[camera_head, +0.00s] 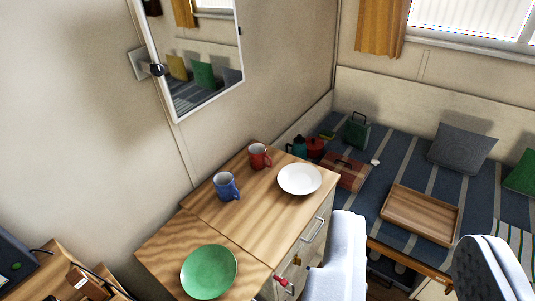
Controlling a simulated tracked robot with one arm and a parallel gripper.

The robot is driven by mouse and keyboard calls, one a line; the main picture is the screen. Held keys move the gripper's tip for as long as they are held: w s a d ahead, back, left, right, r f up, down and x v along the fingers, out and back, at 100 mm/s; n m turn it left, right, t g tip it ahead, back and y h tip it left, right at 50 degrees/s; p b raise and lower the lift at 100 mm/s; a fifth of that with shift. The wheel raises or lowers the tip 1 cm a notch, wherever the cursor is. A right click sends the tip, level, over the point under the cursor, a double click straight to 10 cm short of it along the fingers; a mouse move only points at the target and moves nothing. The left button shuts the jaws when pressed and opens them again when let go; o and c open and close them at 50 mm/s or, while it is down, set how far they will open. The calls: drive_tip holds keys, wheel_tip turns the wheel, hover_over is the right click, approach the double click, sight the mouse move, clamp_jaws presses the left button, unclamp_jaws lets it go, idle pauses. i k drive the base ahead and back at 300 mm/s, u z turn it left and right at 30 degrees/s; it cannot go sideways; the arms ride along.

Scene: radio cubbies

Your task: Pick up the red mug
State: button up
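The red mug (259,156) stands upright on the wooden counter, near its back edge by the wall. A blue mug (227,186) stands to its left and nearer to me, and a white plate (299,179) lies to its right; both are apart from it. Two pale grey parts at the bottom right look like the fingers of my gripper (415,228), spread wide with a gap between them. No object shows held between them. They are in the picture well right of and below the red mug, and their lower ends are cut off by the frame.
A green plate (209,271) lies on the counter's near end. A wall mirror (200,62) hangs above. Right of the counter is a striped bed with a wooden tray (420,215), a plaid box (344,172), a green lantern (357,132) and cushions. Bare counter lies around the mugs.

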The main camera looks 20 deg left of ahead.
sight(259, 156)
drive_tip(key=k, duration=0.6)
drive_tip(key=z, duration=0.4)
drive_tip(key=i, duration=2.45)
drive_tip(key=u, duration=0.8)
